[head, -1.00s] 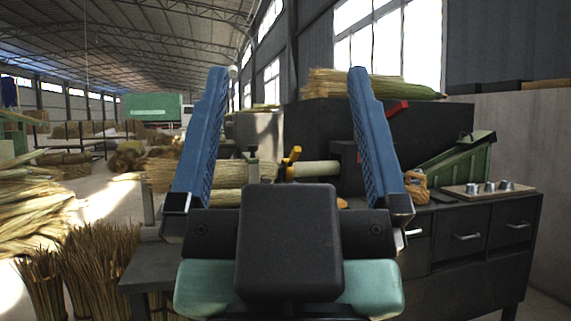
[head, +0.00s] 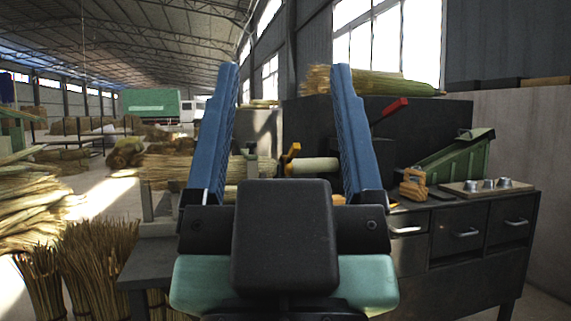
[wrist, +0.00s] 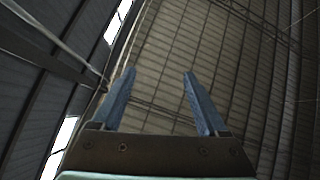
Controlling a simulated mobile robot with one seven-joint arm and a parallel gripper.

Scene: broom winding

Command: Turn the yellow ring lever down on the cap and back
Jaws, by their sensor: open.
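The yellow ring lever (head: 290,154) shows in the head view between my gripper's fingers, beyond them. It stands up beside a pale round handle (head: 315,166) lying level on the bench; I cannot make out the cap clearly. My gripper (head: 284,80) is raised in front of the bench with both blue fingers apart, nothing between them. It is nearer to me than the lever and looks apart from it. Its dark body hides the lower part of the work area. In the wrist view my gripper (wrist: 158,75) is open and empty, with only the roof beyond.
A straw bundle (head: 190,170) lies left of the lever. A red-handled lever (head: 390,110) rises at the right. A green sloped box (head: 450,158), a wooden clamp-like piece (head: 414,184) and a tray with metal cups (head: 462,187) sit on the right bench. Bristle bundles (head: 85,260) stand lower left.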

